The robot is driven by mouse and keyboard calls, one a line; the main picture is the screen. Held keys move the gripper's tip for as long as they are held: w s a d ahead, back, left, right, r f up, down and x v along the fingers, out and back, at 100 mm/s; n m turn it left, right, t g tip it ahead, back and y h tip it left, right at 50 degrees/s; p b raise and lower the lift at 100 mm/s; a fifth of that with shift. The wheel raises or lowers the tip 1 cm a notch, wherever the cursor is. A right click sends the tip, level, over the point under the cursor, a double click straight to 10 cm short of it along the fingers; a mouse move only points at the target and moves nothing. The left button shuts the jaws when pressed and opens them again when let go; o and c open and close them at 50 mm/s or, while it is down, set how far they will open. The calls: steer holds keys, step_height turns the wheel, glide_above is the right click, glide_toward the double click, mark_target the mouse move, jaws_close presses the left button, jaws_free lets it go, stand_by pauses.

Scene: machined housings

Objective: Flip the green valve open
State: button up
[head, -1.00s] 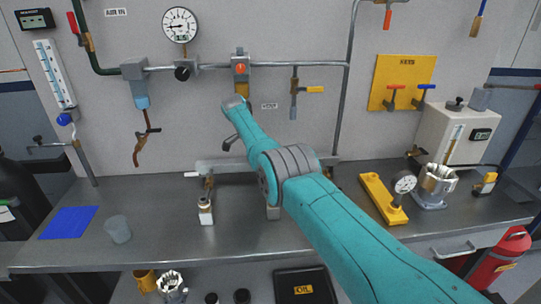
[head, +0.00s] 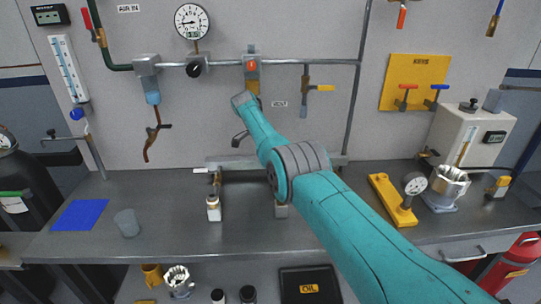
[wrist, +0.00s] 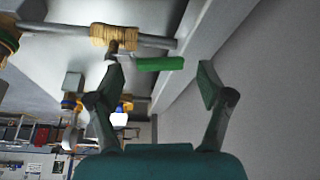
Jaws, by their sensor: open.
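The green valve's handle (wrist: 160,64) shows in the wrist view as a short bright green bar. It sticks out to the right from a small stem below a tan wrapped collar (wrist: 113,37) on a grey pipe. My gripper (wrist: 160,76) is open and empty, with one dark finger on each side of the view. The handle lies across the space between the fingertips, closer to the left one; I cannot tell whether they touch. In the head view my teal arm reaches toward the wall and I cannot make out the green handle there.
In the head view a grey pipe (head: 290,62) runs along the wall, with a gauge (head: 191,21) above and a yellow-handled valve (head: 320,88) to the right.

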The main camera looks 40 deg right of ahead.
steer(key=v, duration=1.1)
steer(key=shift+r, duration=0.3)
steer(key=shift+c, duration=0.2)
